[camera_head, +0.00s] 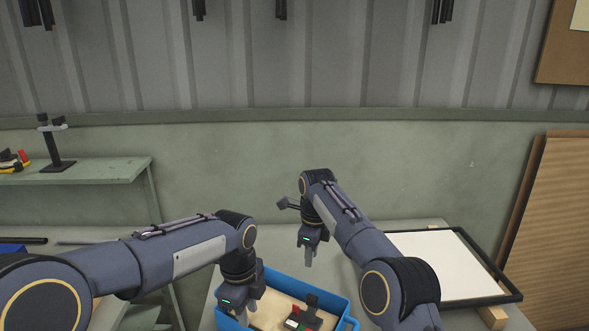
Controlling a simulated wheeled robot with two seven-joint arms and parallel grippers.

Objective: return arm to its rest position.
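My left arm comes in from the left. Its gripper (243,313) points down over the left part of a blue bin (337,291). My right arm reaches up from the lower right and bends down at the wrist. Its gripper (309,259) points down above the table, just behind the bin. The fingers of both grippers show as narrow shapes from this angle, so I cannot tell if they are open or shut. I see nothing held in either. No lounger can be made out.
The blue bin holds a dark, red-marked object (304,316). A black-framed white panel (436,262) lies on the right of the table, by wooden blocks (493,317). A green shelf (105,170) with a black stand (54,145) is at left. Brown boards (555,225) lean at right.

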